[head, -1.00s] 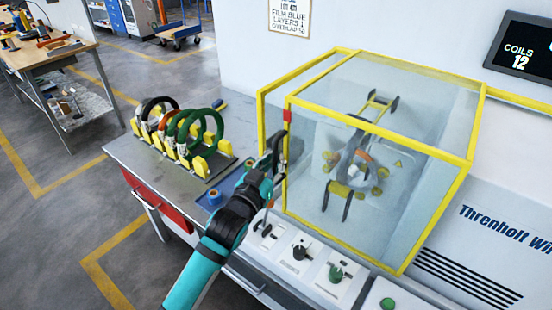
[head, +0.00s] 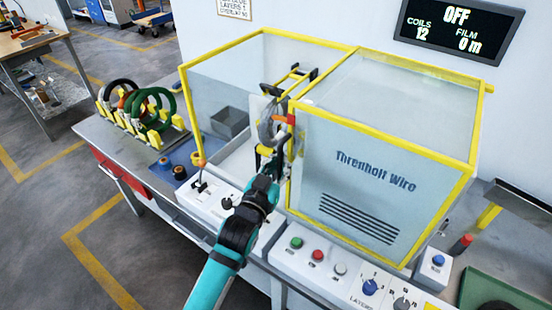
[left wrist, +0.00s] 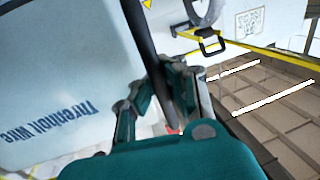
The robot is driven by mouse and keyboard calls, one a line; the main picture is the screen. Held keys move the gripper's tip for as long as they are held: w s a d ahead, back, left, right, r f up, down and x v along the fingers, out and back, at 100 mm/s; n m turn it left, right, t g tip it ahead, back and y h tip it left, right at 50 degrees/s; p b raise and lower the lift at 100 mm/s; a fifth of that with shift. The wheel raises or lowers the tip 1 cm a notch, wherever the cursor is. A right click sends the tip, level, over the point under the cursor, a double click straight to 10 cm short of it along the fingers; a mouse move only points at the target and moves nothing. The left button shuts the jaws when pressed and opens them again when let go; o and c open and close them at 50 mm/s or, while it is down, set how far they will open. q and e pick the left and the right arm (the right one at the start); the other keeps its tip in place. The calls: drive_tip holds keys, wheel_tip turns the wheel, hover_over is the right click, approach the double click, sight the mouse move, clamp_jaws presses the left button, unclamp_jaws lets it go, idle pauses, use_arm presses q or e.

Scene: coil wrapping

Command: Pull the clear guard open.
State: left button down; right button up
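The clear guard (head: 380,131) is a see-through box with a yellow frame. It stands over the right part of the machine, in front of the panel lettered Threnholt Wire. The left bay, with a grey bin (head: 229,122) and part of the winding head (head: 270,122), is uncovered. My left gripper (head: 268,164) is at the guard's left front edge. In the left wrist view, its fingers (left wrist: 160,95) are closed around a dark upright bar (left wrist: 140,40), the guard handle. The fingertips are partly hidden. My right gripper is not in view.
Coils (head: 150,105) stand in a rack on the bench at left. A control panel with buttons (head: 318,255) and knobs runs along the front. A wall screen (head: 458,25) reads OFF. A green tray (head: 495,290) lies at right.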

use_arm(q)
drive_tip(key=shift+s+d+f, duration=0.2)
drive_tip(key=shift+f, duration=0.1)
drive_tip(key=shift+s+d, duration=0.2)
drive_tip(key=c, duration=1.3)
unclamp_jaws()
drive_tip(key=shift+s+a+r, duration=0.1)
drive_tip(key=shift+a+r, duration=0.05)
drive_tip(key=shift+r, duration=0.1)
drive_tip(key=shift+c, duration=0.2)
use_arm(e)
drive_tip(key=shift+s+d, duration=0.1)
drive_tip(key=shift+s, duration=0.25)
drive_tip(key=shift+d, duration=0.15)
use_arm(q)
drive_tip(key=v, duration=1.2)
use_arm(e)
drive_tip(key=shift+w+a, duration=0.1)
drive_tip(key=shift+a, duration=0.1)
